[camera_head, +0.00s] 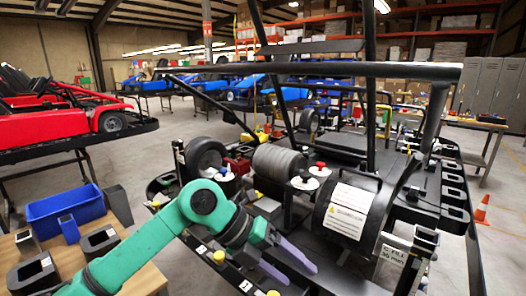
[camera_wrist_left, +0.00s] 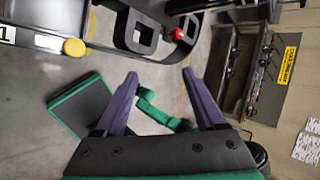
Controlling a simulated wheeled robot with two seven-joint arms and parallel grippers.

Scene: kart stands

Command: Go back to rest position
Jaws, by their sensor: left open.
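My left arm comes in from the lower left of the head view. Its left gripper (camera_head: 300,274), with purple fingers, is over the near edge of the black kart frame (camera_head: 335,276). The fingers are apart with nothing between them, and they also show open and empty in the left wrist view (camera_wrist_left: 160,73). A black kart part with cut-outs and a yellow knob (camera_wrist_left: 74,47) lies beyond the fingertips in the wrist view. My right gripper is not seen.
A wooden table (camera_head: 147,279) at lower left holds a blue bin (camera_head: 65,208) and black holders (camera_head: 33,272). A red kart (camera_head: 60,125) stands at left. An orange cone (camera_head: 481,209) stands at right. Bare floor lies between the red kart and the black frame.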

